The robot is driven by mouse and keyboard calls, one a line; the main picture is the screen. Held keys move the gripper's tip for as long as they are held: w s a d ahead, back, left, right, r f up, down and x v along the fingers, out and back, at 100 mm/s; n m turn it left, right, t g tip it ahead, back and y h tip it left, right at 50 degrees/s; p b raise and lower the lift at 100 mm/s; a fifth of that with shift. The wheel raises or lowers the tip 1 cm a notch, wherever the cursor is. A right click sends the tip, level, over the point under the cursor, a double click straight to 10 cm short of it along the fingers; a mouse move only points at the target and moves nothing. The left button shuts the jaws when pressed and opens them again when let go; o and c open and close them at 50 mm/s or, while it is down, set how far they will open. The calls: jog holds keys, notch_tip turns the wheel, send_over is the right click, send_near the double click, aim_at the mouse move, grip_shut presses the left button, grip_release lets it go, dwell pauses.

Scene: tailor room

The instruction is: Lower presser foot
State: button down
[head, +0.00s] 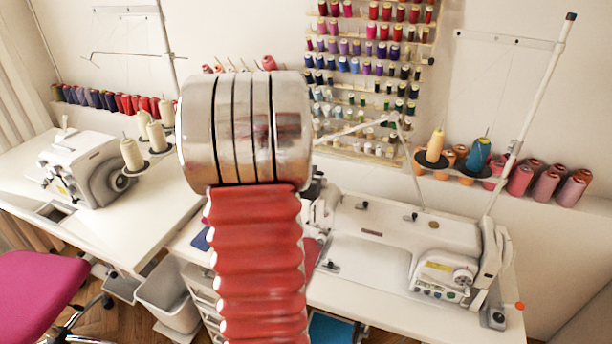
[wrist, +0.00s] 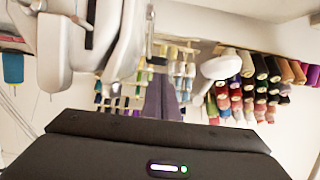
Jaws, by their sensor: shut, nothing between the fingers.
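The white sewing machine (head: 375,235) stands on the right-hand table in the head view. Its left end, where the needle area lies, is mostly hidden behind my arm. In the wrist view, which appears upside down, white machine parts (wrist: 55,55) fill the upper left. A rounded white part (wrist: 220,67) sticks out just right of my gripper (wrist: 163,98); I cannot tell whether it is a lever. My gripper's dark fingers are shut and empty, and no contact with the machine is clear. I cannot make out the presser foot. My gripper is hidden in the head view.
A second white machine (head: 88,165) stands on the left table (head: 130,225). Thread cones (head: 550,185) line the ledge at right, and a thread rack (head: 370,70) hangs on the wall. A slanted thread-stand pole (head: 535,95) rises behind the right machine. A pink chair (head: 40,290) is at lower left.

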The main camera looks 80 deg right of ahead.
jog(key=shift+x, duration=1.45)
jog(key=shift+f, duration=0.1)
